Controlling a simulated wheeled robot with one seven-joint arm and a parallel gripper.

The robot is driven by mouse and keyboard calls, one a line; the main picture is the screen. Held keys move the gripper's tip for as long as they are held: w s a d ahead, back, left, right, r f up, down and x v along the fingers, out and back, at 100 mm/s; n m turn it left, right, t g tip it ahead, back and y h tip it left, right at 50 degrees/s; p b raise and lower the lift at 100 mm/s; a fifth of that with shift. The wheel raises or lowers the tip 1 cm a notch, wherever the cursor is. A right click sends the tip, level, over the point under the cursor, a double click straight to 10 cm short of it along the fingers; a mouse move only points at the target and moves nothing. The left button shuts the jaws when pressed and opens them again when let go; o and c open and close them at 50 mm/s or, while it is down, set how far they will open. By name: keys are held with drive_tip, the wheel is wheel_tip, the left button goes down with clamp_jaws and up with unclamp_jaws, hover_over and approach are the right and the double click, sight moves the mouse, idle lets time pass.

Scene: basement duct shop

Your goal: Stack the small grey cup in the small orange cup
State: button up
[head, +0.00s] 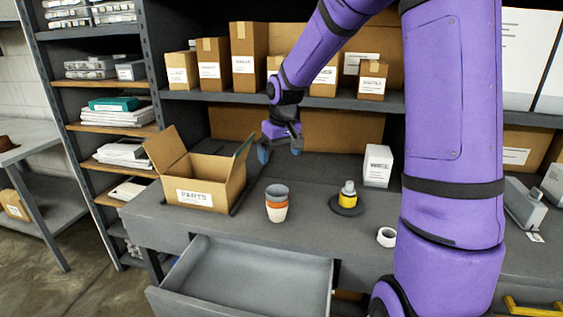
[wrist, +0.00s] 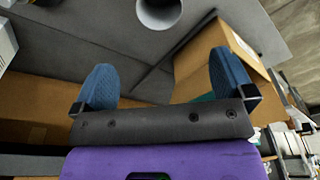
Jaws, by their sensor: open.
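The small grey cup (head: 277,190) sits upright in the small orange cup (head: 277,204) on the workbench. A whitish band (head: 277,215) shows below the orange one, and I cannot tell whether it is another cup or the orange cup's base. In the wrist view the grey cup (wrist: 158,12) is at the top edge, cut off by the frame, and hides the orange cup. My gripper (head: 280,148) is open and empty above the bench, behind and above the cups, apart from them. Its two blue fingers (wrist: 164,70) are spread wide in the wrist view.
An open cardboard box (head: 202,178) stands left of the cups. A yellow-and-grey bottle (head: 348,193) on a dark disc, a white box (head: 378,165) and a tape roll (head: 386,237) are to the right. An open drawer (head: 245,280) juts out in front. Shelves with boxes stand behind.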

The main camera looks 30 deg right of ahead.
drive_tip(key=s+a+r+t+h, duration=0.1)
drive_tip(key=s+a+r, duration=0.2)
drive_tip(key=s+r, duration=0.35)
drive_tip(key=s+a+r, duration=0.3)
drive_tip(key=s+r, duration=0.2)
drive_tip(key=s, duration=0.2)
drive_tip(key=s+a+r+t, duration=0.1)
drive_tip(key=s, duration=0.7)
drive_tip(key=s+a+r+t+y, duration=0.1)
drive_tip(key=s, duration=0.7)
drive_tip(key=shift+s+r, duration=0.2)
drive_tip(key=shift+r, duration=0.05)
drive_tip(key=shift+a, duration=0.1)
drive_tip(key=shift+c, duration=0.2)
